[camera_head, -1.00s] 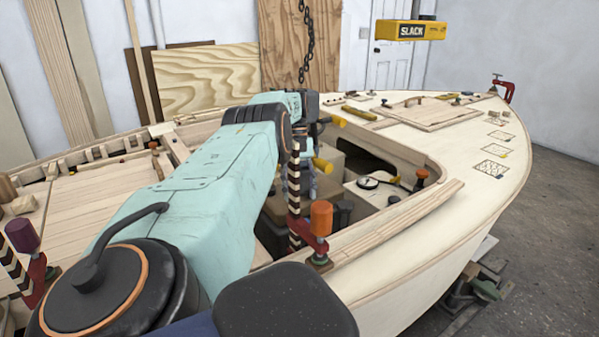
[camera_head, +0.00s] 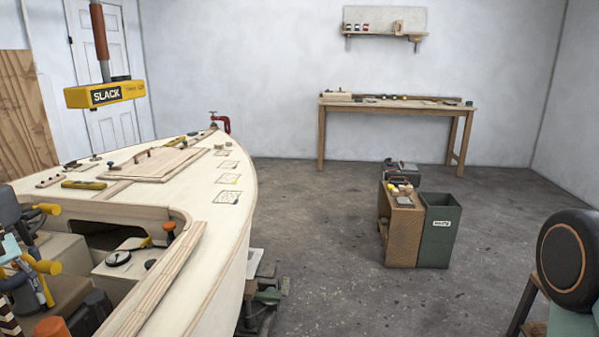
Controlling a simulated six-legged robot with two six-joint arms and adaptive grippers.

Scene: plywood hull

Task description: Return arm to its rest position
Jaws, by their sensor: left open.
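My left gripper (camera_head: 24,275) is at the far left edge of the head view, partly cut off by the frame. It is open, over the cockpit opening of the plywood hull (camera_head: 215,245), among yellow-handled parts. I see nothing held in it, though its fingertips are small and cluttered there. A bit of my teal left arm shows beside it. At the right edge, a black round joint with an orange ring and a teal link are part of my own body. My right gripper is out of view.
A yellow SLACK hoist box (camera_head: 105,94) hangs over the hull. A red clamp (camera_head: 220,122) grips the bow. A green bin (camera_head: 438,232) and wooden cabinet (camera_head: 401,230) stand on the floor. A workbench (camera_head: 395,104) is at the back wall.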

